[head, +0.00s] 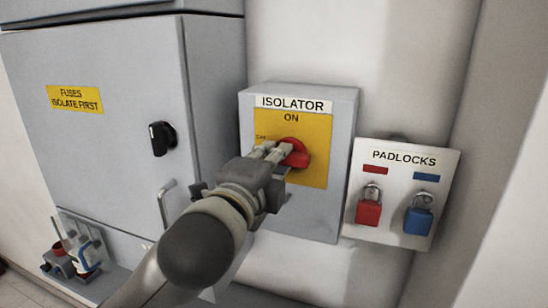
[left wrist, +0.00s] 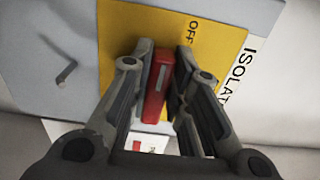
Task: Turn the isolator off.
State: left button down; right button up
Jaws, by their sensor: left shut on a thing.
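The grey isolator box (head: 345,115) is on the wall, with a yellow plate (head: 318,175) marked ON at the top and OFF at the left. A red rotary handle (head: 297,158) sits on the plate. My left gripper (head: 275,153) reaches in from the lower left and is shut on the handle, hiding part of it. In the left wrist view, the red handle (left wrist: 158,88) lies between the two fingers. Its long side runs roughly parallel to the ISOLATOR lettering, with the OFF mark close by. My right gripper is not in view.
A grey fuse cabinet (head: 90,145) with a black knob (head: 162,138) stands left of the isolator. A padlock board (head: 400,185) at the right holds a red padlock (head: 368,210) and a blue padlock (head: 418,219). Small items (head: 75,255) sit low at the left.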

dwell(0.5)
pick_arm(q)
jog(key=c, duration=1.4)
grip_release()
jog(key=shift+a, duration=0.1)
jog(key=shift+o, duration=0.2)
jog(key=shift+r, duration=0.1)
